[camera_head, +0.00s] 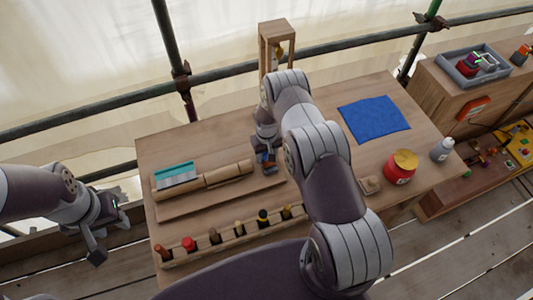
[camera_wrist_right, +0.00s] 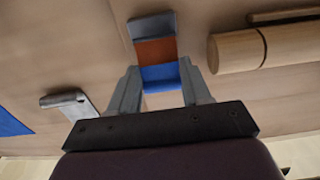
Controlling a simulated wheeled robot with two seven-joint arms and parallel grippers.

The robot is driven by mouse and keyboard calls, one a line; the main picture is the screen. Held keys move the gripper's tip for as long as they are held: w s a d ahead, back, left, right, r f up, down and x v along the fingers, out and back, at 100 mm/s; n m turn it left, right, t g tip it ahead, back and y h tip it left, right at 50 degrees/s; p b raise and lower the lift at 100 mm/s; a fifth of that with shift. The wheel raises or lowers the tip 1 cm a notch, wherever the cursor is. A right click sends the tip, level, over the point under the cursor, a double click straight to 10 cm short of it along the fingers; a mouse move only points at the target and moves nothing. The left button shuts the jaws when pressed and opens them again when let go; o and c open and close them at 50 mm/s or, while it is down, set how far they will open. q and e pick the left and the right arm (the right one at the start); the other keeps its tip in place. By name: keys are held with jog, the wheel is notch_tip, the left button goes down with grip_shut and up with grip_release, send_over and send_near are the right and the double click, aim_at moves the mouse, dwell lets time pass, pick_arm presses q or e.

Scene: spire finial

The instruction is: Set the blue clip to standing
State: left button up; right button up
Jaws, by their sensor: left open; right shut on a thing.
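The blue clip (camera_wrist_right: 160,75) is a small block with a blue end, an orange-brown middle band and a grey-blue far end. In the right wrist view it lies between the fingers of my right gripper (camera_wrist_right: 160,90), which is shut on its blue end. In the head view the clip (camera_head: 268,166) shows just below my right gripper (camera_head: 264,145), over the table right of the wooden cylinders. The fingers partly hide it, and I cannot tell whether it touches the table. My left gripper (camera_head: 110,238) is open and empty, off the table's left edge.
Wooden cylinders (camera_head: 229,174) and a teal-edged tool (camera_head: 175,172) lie on a board. A rack (camera_head: 235,236) of several handled tools runs along the front. A wooden frame (camera_head: 276,44) rises behind.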

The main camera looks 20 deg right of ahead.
jog(key=shift+w+r, duration=0.25)
dwell(0.6)
jog(key=o, duration=0.8)
jog(key=shift+c, duration=0.2)
jog(key=o, duration=0.3)
jog(key=shift+s, duration=0.15)
jog(key=shift+r, duration=0.15)
notch_tip(320, 180, up, 12)
jog(key=b, duration=0.4)
jog(key=shift+r, duration=0.15)
